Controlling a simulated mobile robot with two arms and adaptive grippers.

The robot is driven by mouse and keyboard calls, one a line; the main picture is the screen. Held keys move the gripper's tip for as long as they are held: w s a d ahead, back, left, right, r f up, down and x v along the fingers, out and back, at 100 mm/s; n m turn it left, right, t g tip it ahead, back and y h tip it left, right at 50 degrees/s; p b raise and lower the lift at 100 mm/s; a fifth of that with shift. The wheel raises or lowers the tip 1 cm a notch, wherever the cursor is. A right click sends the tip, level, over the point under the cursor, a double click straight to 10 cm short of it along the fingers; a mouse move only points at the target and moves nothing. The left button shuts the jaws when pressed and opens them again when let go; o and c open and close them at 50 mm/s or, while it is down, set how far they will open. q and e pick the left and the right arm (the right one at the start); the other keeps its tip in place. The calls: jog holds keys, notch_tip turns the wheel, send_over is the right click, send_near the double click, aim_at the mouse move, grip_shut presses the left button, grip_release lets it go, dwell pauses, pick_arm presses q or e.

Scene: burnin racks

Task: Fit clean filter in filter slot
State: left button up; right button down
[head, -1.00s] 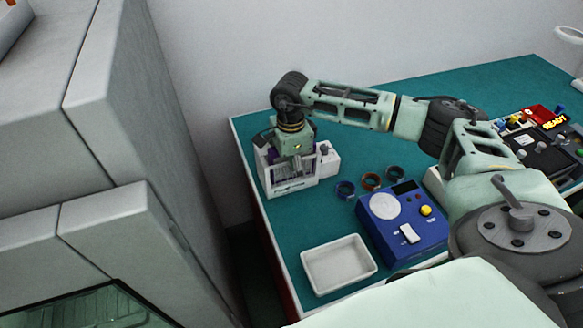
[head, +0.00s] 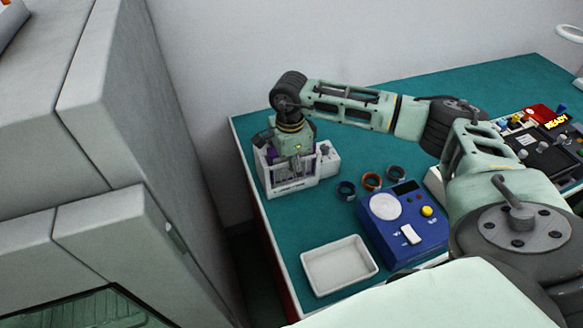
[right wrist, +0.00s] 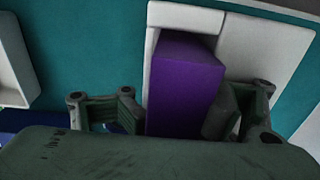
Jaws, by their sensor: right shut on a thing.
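My right gripper (head: 297,163) reaches down into a white slotted unit (head: 292,186) at the far left corner of the green bench. In the right wrist view, the right gripper (right wrist: 172,112) is shut on a purple block-shaped filter (right wrist: 184,85), one finger on each side. The filter's far end is at a white frame (right wrist: 186,17) of the unit. How deep the filter sits in the slot is hidden by my gripper. A little purple (head: 271,155) also shows in the head view behind the unit's front wall. My left gripper is not in view.
A blue box (head: 423,230) with a yellow button and an empty white tray (head: 340,279) stand nearer. A grey cabinet (head: 140,120) rises at left. Bare green bench lies behind my right arm.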

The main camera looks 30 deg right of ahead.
jog(key=shift+s+a+f, duration=0.45)
jog(key=shift+a+f, duration=0.05)
jog(key=shift+f, duration=0.05)
jog(key=c, duration=1.1)
grip_release()
jog(key=o, duration=0.5)
jog(key=shift+w+a, duration=0.1)
jog(key=shift+w, duration=0.2)
jog(key=o, duration=0.5)
jog(key=shift+d+r, duration=0.15)
jog(key=shift+d, duration=0.05)
jog(key=shift+o, duration=0.4)
jog(key=shift+d+r+p, duration=0.1)
jog(key=shift+r+p, duration=0.55)
jog(key=shift+r, duration=0.15)
jog(key=shift+s+r+p, duration=0.15)
jog(key=shift+r+p, duration=0.45)
jog(key=shift+r, duration=1.15)
